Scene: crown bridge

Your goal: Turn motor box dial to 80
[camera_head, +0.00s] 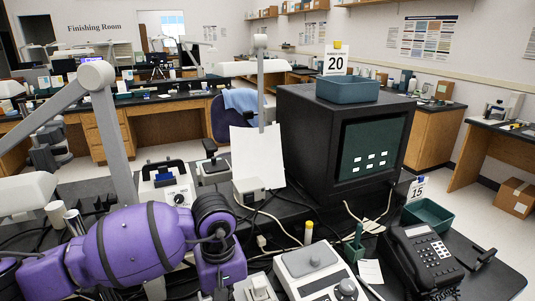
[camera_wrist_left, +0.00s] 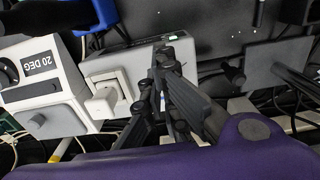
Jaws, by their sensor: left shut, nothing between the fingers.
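My left arm comes in from the left in the head view, purple with a black wrist; its fingers are hidden there. Further left is a white box (camera_wrist_left: 60,100) marked "20 DEG", with a black dial (camera_wrist_left: 7,72) cut by the frame edge. In the head view a white box (camera_head: 310,272) with a dark dial (camera_head: 346,288) sits at front. I cannot tell which is the motor box.
Another small white box with a dial (camera_head: 177,197) stands behind my arm. A large black cabinet (camera_head: 345,125) stands at centre right with a blue-grey tray (camera_head: 347,90) on top. A black telephone (camera_head: 425,262) and green tray (camera_head: 427,215) are right. Cables cross the bench.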

